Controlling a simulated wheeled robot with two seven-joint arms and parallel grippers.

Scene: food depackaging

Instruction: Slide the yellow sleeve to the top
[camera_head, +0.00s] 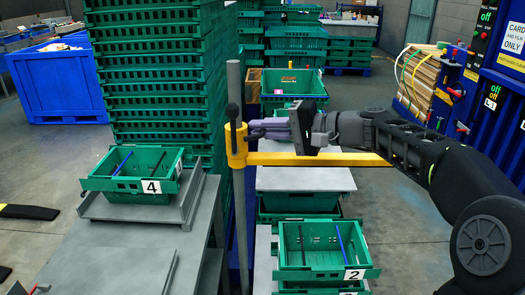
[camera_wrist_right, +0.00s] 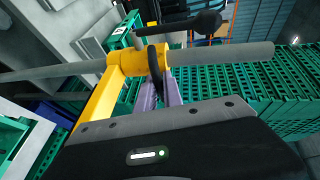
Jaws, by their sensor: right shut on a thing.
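The yellow sleeve (camera_head: 237,150) sits around an upright grey pole (camera_head: 234,80), with a stretch of bare pole above and below it. A yellow bar reaches right from the sleeve, and a black lever (camera_head: 232,113) stands at its top. My right gripper (camera_head: 256,129) comes in from the right with its purple fingers shut at the sleeve. In the right wrist view the sleeve (camera_wrist_right: 122,65) lies just beyond the fingers (camera_wrist_right: 160,88), with a black loop in front of it. The exact contact is partly hidden. My left gripper is not in view.
Tall stacks of green crates (camera_head: 155,70) stand behind and left of the pole. Crate 4 (camera_head: 150,187) rests on a grey table (camera_head: 95,265) at left; crate 2 (camera_head: 325,272) is at lower right. A blue bin (camera_head: 60,85) stands at the back left. Open floor lies right of the crates.

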